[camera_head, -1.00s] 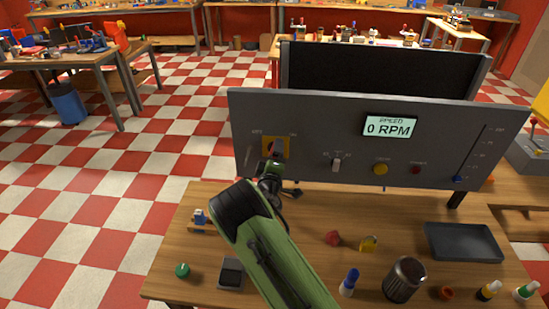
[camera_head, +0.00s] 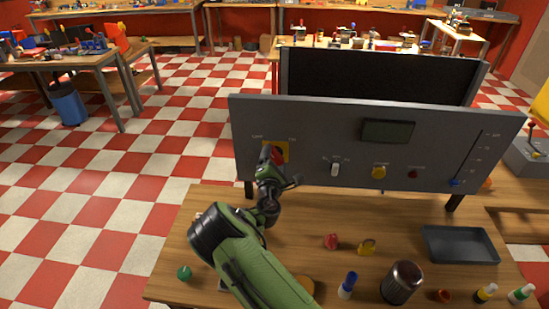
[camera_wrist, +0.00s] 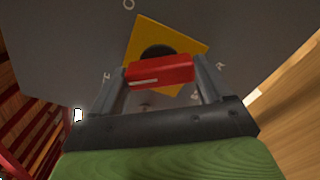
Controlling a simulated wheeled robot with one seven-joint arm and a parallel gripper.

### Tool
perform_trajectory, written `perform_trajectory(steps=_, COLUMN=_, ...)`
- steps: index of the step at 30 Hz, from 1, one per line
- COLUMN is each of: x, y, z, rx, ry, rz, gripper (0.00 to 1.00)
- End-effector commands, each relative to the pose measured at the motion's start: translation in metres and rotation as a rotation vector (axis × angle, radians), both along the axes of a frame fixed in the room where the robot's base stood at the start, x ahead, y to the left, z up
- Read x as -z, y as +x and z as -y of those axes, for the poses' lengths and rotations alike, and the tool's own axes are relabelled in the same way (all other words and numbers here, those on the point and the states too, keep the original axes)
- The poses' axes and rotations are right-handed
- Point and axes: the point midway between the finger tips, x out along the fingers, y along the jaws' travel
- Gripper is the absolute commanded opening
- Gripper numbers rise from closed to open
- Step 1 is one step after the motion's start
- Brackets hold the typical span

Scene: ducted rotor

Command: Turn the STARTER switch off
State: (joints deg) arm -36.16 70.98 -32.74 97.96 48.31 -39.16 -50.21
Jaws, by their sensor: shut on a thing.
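My gripper (camera_head: 273,164) is at the left part of the grey control panel (camera_head: 300,120). In the wrist view its two fingers (camera_wrist: 160,73) are shut on a red switch handle (camera_wrist: 178,72), one finger at each end. The handle stands in front of a yellow square plate (camera_wrist: 183,38) with a dark round hub. The handle (camera_head: 278,152) shows partly in the head view. A white toggle lever (camera_head: 335,169) is right of it, pointing down. Panel labels are too small to read, so I cannot tell which switch is STARTER. The speed display (camera_head: 388,131) is dark.
The panel also has a yellow knob (camera_head: 379,172), a dark red button (camera_head: 413,174) and a blue slider (camera_head: 455,183).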

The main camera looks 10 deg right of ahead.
Motion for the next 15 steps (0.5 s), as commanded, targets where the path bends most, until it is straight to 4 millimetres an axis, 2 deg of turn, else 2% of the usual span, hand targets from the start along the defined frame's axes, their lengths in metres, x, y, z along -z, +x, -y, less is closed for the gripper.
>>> perform_trajectory(steps=6, x=0.0003, y=-0.0002, z=-0.0013, rx=-0.003, ry=-0.113, rz=-0.04, gripper=0.48)
perform_trajectory(steps=15, x=0.0013, y=-0.0002, z=-0.0009, rx=-0.002, ry=-0.183, rz=-0.064, gripper=0.48)
